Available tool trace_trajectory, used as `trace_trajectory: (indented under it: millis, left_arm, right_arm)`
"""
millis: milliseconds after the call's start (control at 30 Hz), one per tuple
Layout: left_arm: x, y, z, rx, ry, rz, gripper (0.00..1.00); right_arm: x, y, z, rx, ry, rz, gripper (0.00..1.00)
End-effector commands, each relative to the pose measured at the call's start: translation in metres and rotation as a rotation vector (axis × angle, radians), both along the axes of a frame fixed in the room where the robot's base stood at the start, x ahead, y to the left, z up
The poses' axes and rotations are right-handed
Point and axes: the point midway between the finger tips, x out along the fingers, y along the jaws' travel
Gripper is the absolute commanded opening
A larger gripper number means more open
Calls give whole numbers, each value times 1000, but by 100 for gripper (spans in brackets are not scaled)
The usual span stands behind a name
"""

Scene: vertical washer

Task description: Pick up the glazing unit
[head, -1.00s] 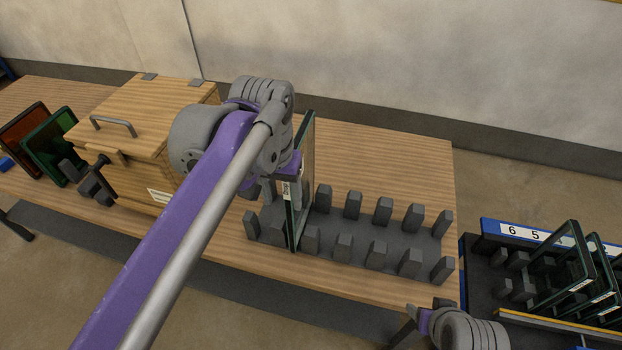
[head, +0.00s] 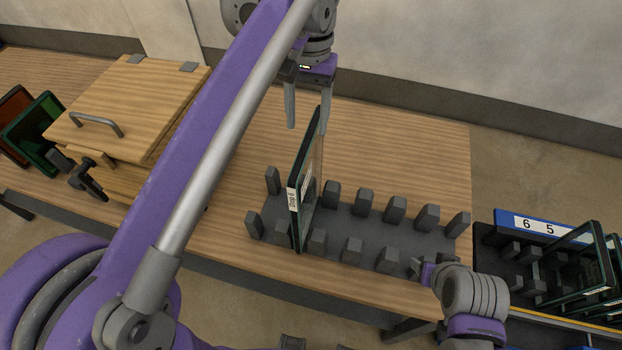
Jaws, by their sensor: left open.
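The glazing unit (head: 307,185) is a glass pane with dark green edges and a white label on its near edge. It stands upright in the left part of a dark grey slotted rack (head: 337,226) on the wooden table. My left gripper (head: 308,124) is open, its fingers pointing down around the far top of the unit in the picture. I cannot tell whether they touch it. My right gripper (head: 426,270) shows small by the rack's near right corner, and its jaws are unclear.
A wooden box (head: 135,105) with a handled lid stands left on the table (head: 400,140), with green (head: 35,122) and brown (head: 12,105) framed panes beyond it. At right, a numbered blue-edged rack (head: 535,227) holds several glass panes. The table behind the slotted rack is clear.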

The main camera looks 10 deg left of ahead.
Motion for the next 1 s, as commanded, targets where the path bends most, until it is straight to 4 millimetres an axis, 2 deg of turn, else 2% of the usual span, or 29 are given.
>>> trace_trajectory:
  millis: [33,100,367,633,933,967,1000]
  left_arm:
    - [-3,0,-12,0,2,0,60]
    - [-3,0,-22,0,1,0,60]
    - [-6,-1,-43,0,0,0,60]
    - [-11,-4,-81,0,0,0,60]
    - [-12,-4,-88,0,-1,0,60]
    - [-12,-4,-88,0,-1,0,58]
    - [-12,-4,-88,0,-1,0,51]
  right_arm:
    - [-2,0,-4,0,3,0,60]
    - [-3,0,-5,0,5,0,60]
    - [-3,0,-6,0,5,0,60]
    - [-3,0,-6,0,5,0,60]
    - [-3,0,-7,0,6,0,60]
    - [-3,0,-7,0,6,0,60]
    - [-3,0,-7,0,6,0,60]
